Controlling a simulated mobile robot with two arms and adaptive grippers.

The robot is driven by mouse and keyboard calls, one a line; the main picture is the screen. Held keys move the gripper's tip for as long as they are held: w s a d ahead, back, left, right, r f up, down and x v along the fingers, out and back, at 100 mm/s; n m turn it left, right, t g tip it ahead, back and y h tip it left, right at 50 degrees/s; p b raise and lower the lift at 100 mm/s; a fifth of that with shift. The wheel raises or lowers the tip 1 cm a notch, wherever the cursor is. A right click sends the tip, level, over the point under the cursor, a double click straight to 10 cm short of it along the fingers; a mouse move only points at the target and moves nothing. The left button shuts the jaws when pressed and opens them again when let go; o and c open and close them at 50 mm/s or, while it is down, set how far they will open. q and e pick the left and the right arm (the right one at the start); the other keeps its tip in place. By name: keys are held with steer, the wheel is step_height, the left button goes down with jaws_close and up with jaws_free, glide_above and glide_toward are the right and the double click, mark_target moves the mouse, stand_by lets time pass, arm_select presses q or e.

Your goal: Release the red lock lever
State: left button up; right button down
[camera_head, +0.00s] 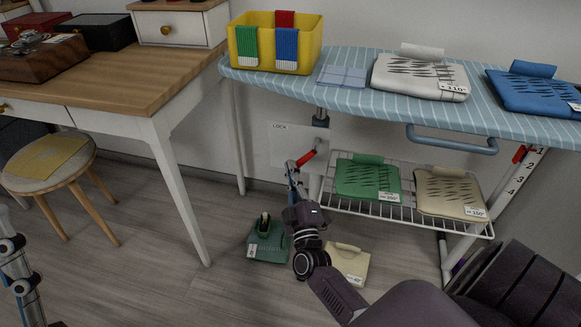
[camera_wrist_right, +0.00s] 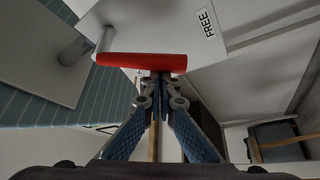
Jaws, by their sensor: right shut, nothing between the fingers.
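My right gripper (camera_head: 291,168) is shut and empty, pointing up just left of the lever. In the right wrist view its fingertips (camera_wrist_right: 158,76) are right at the handle's lower edge; I cannot tell if they touch. Part of my left gripper (camera_head: 18,268) shows at the left edge, its fingertips unclear.
The striped ironing board (camera_head: 345,98) overhangs the lever. A wire rack (camera_head: 410,211) with folded cloths is right of it. The wooden desk (camera_head: 120,78) and stool (camera_head: 50,165) stand left.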

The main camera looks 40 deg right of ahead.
arm_select(q)
steer(key=w+f+g+y+p, duration=0.2)
steer(key=w+f+g+p, duration=0.3)
steer(key=f, duration=0.6)
steer(key=w+f+g+y, duration=0.3)
steer(key=f+g, duration=0.5)
steer(key=f, duration=0.3)
steer(key=s+a+f+g+y+p, duration=0.1)
steer(key=s+a+f+g+p, duration=0.2)
steer(key=s, duration=0.6)
steer(key=s+a+f+n+g+y+p, duration=0.1)
steer(key=s+a+f+g+p, duration=0.2)
steer(key=s+f+g, duration=0.5)
steer(key=shift+s+a+f+y, duration=0.4)
steer(key=shift+s+a+f, duration=0.3)
steer(key=shift+f, duration=0.3)
arm_select(e)
steer(key=shift+s+d+f+n+g+y, duration=0.25)
steer(key=shift+s+d+f+n+y, duration=0.15)
steer(key=shift+n, duration=0.55)
steer(key=shift+s+d+f+n+g+y, duration=0.25)
steer(key=shift+s+n+y, duration=0.2)
steer(key=shift+n, duration=0.55)
steer(key=shift+s+d+f+n+g+y, duration=0.25)
steer(key=shift+s+d+n+g+y, duration=0.15)
steer(key=shift+n, duration=0.55)
arm_select(q)
steer(key=shift+x, duration=0.8)
